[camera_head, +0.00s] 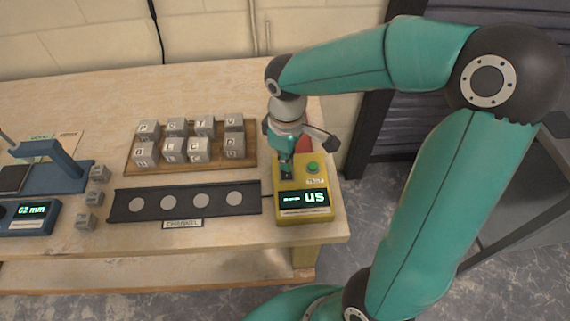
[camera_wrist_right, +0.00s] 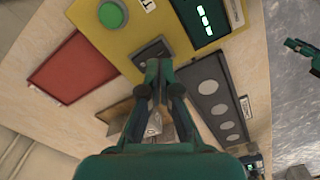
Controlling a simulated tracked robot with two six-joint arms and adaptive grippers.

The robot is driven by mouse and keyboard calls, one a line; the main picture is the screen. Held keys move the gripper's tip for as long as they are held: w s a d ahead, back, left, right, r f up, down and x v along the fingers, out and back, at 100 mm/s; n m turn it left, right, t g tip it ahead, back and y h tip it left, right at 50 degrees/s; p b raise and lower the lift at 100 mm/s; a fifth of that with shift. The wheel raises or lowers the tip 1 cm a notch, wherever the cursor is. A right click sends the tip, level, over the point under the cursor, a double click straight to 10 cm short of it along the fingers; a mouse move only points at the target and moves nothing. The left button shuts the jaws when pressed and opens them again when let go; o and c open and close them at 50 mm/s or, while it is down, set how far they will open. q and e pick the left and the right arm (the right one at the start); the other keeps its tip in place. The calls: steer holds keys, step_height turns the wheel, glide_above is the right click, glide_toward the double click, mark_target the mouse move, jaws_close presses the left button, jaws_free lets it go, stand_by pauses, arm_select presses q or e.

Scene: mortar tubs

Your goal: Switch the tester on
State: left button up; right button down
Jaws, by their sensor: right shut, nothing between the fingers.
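The tester is a yellow box (camera_head: 286,216) at the right end of the bench. A teal part at the wrist view's right edge looks like my left gripper (camera_wrist_right: 302,52).
A black strip (camera_head: 152,207) with several pale discs lies left of the tester. Behind it is a wooden tray (camera_head: 131,164) of lettered cubes. A blue gauge (camera_head: 45,222) reading 62 mm stands far left. A red panel (camera_wrist_right: 72,70) lies behind the tester.

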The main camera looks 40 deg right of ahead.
mark_target(286, 175)
steer(key=shift+r+p, duration=1.4)
steer(key=shift+r, duration=0.65)
